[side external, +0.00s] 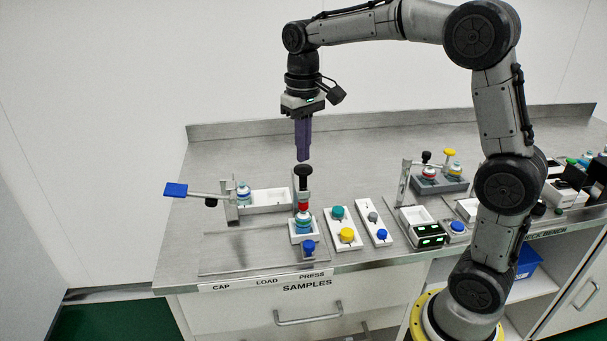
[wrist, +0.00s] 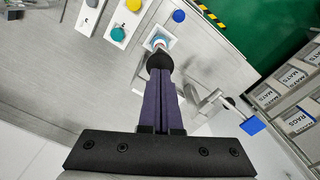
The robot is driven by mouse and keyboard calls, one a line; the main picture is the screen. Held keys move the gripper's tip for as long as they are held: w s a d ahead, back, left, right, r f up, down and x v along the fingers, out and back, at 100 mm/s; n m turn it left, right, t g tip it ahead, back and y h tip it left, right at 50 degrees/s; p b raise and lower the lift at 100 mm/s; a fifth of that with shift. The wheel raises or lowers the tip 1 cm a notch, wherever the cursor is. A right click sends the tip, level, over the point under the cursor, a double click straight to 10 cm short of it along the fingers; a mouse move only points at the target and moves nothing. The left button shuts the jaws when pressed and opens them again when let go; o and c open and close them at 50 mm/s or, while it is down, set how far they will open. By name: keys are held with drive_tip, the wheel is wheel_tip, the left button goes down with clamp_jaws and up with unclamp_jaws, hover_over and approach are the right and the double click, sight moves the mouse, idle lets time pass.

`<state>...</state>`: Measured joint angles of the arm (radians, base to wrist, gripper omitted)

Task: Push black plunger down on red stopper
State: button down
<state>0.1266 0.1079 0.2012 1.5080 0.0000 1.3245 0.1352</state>
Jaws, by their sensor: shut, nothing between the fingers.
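The black plunger (side external: 303,171) stands upright on the press, its knob up. Below it is the red stopper (side external: 303,206), on top of a small vial with a blue-green band (side external: 303,224) in a white holder (side external: 304,237). My gripper (side external: 302,158) is shut and empty, pointing straight down just above the plunger knob, with a very small gap or none. In the wrist view my purple fingers (wrist: 161,75) are together and end at the black plunger (wrist: 159,60). The red stopper is hidden there; part of the white holder (wrist: 158,40) shows beyond.
A white block with teal and yellow caps (side external: 343,228) and a narrower block (side external: 374,222) stand right of the press. A blue-handled lever (side external: 176,190) sticks out at left. The front left of the steel bench (side external: 225,250) is clear.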

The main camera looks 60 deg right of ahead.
drive_tip(key=shift+f, duration=1.35)
idle(0.5)
idle(0.6)
wheel_tip(320, 180, up, 9)
idle(1.1)
drive_tip(key=shift+a+r, duration=0.1)
drive_tip(key=shift+r, duration=0.05)
drive_tip(key=s+a+r+n+t, duration=0.1)
drive_tip(key=s+a+r+t, duration=0.1)
drive_tip(key=s, duration=0.5)
drive_tip(key=s+a+r+t, duration=0.1)
drive_tip(key=s+a+r, duration=0.1)
drive_tip(key=s, duration=0.5)
drive_tip(key=s+f+n+t, duration=0.2)
drive_tip(key=s+f, duration=0.6)
drive_tip(key=f, duration=0.4)
drive_tip(key=shift+s+a+t, duration=0.25)
drive_tip(key=shift+a+t, duration=0.05)
drive_tip(key=shift+a, duration=0.1)
